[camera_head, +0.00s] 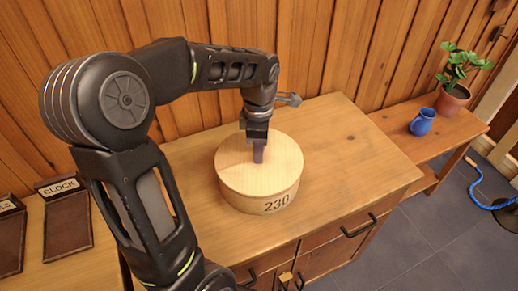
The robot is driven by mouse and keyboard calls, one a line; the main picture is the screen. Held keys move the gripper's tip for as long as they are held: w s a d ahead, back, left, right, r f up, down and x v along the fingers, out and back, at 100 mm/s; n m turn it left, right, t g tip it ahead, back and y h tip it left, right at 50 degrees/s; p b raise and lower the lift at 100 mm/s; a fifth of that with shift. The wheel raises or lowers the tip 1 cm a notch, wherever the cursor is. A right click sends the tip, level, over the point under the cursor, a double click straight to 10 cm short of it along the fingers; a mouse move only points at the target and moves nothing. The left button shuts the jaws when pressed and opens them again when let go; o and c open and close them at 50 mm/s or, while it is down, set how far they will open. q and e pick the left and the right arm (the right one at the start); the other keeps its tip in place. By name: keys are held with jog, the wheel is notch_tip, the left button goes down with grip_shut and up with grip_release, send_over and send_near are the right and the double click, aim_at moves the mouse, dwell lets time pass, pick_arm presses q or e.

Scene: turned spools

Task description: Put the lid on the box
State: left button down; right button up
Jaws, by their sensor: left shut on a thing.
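A round pale wooden box (258,203) marked "230" stands on the wooden cabinet top. Its round flat lid (283,163) shows as the top surface, level and lined up with the box. I cannot tell from this view whether the lid rests fully on the box or is slightly above it. My left gripper (259,156) reaches down from above and is shut on the lid near its middle. The fingers hide the part that they grip. My right gripper is not in view.
Cabinet top (355,150) is clear to the right of the box. A lower shelf (400,118) at the right holds a blue jug (422,122) and a potted plant (453,100). Dark labelled trays (65,222) lie at the left. A plank wall (320,45) stands behind.

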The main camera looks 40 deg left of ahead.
pick_arm(q)
jog(key=shift+f, duration=0.1)
dwell(0.3)
jog(key=c, duration=1.2)
grip_release()
jog(key=shift+o, duration=0.6)
jog(key=shift+o, duration=1.4)
jog(key=shift+r, duration=0.2)
jog(key=shift+r+p, duration=0.55)
jog(key=shift+p, duration=0.05)
jog(key=shift+r, duration=0.1)
jog(key=shift+r+p, duration=2.65)
jog(key=shift+r, duration=0.75)
